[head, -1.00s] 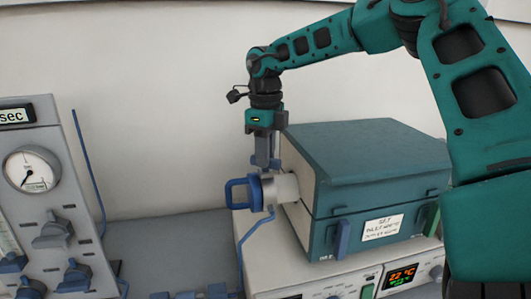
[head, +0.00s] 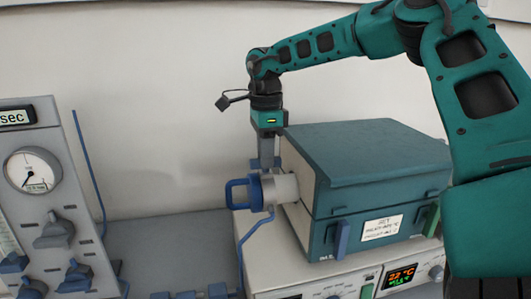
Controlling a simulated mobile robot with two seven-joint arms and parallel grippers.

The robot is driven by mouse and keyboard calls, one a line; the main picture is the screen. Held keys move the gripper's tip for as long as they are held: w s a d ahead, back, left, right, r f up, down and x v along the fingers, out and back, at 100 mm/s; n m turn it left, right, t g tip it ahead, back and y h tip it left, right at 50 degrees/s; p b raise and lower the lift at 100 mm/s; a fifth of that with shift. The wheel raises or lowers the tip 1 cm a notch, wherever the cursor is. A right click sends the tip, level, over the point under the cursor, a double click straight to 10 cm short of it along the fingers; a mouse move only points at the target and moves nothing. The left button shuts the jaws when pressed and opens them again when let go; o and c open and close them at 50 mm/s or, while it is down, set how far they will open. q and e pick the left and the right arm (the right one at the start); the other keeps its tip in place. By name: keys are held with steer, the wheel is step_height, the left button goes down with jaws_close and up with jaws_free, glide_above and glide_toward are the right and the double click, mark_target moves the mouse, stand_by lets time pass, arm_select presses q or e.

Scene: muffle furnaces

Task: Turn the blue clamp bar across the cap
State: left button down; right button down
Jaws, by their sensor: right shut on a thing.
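The cap (head: 252,189) is a blue ring with a blue loop handle, on the end of a pale tube (head: 285,187) that sticks out of the left side of the furnace (head: 370,160). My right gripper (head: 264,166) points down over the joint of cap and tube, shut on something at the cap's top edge. What it holds is small and mostly hidden by the fingers; I take it to be the blue clamp bar, but its angle cannot be made out. My left gripper is not in view.
A control panel (head: 50,215) with a gauge and knobs stands at the left. A blue hose (head: 247,240) hangs from below the cap. The furnace rests on a cream control unit (head: 330,275) with a lit display. The wall side left of the cap is free.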

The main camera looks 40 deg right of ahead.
stand_by(0.5)
steer(key=c, duration=1)
jaws_free()
steer(key=shift+c, duration=0.2)
step_height(320, 180, up, 13)
steer(key=shift+p, duration=0.4)
steer(key=shift+f, duration=0.15)
